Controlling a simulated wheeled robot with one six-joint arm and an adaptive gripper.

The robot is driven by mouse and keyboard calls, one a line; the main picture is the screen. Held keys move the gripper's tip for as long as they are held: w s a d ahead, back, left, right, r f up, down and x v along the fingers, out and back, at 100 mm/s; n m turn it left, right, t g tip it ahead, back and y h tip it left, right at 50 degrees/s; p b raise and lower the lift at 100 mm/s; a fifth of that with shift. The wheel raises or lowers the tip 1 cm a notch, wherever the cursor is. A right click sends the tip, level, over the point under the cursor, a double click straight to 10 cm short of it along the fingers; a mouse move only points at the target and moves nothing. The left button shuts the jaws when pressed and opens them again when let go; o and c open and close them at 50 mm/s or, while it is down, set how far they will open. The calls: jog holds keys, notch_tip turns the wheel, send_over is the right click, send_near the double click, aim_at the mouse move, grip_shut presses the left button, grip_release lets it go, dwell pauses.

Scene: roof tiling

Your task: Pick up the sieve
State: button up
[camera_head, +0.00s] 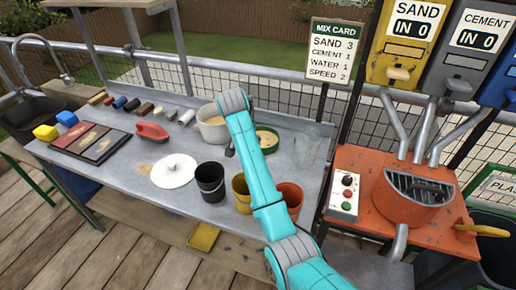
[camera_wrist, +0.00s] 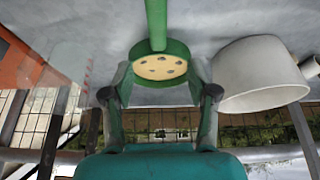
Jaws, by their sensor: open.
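The sieve (camera_head: 267,139) is a round green piece with a tan, holed face, lying on the grey workbench to the right of the white pot. In the wrist view the sieve (camera_wrist: 160,67) shows its holed disc and a straight green handle running up out of the picture. My gripper (camera_wrist: 160,80) is open, with one finger on each side of the sieve's round head. I cannot tell whether the fingers touch it. In the head view my arm hides most of the gripper.
The white pot (camera_head: 213,125) stands close beside the sieve, also in the wrist view (camera_wrist: 258,78). Black (camera_head: 210,184), yellow (camera_head: 241,192) and orange (camera_head: 290,198) buckets stand near the front edge. A white lid (camera_head: 174,171) lies left. The orange mixer (camera_head: 410,200) stands right.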

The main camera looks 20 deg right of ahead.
jog(key=shift+s+f, duration=0.15)
jog(key=shift+f, duration=0.05)
jog(key=x, duration=0.5)
jog(key=shift+d, duration=0.1)
jog(key=shift+x, duration=2.65)
jog(key=shift+d+r, duration=0.1)
jog(key=shift+d, duration=0.05)
grip_shut()
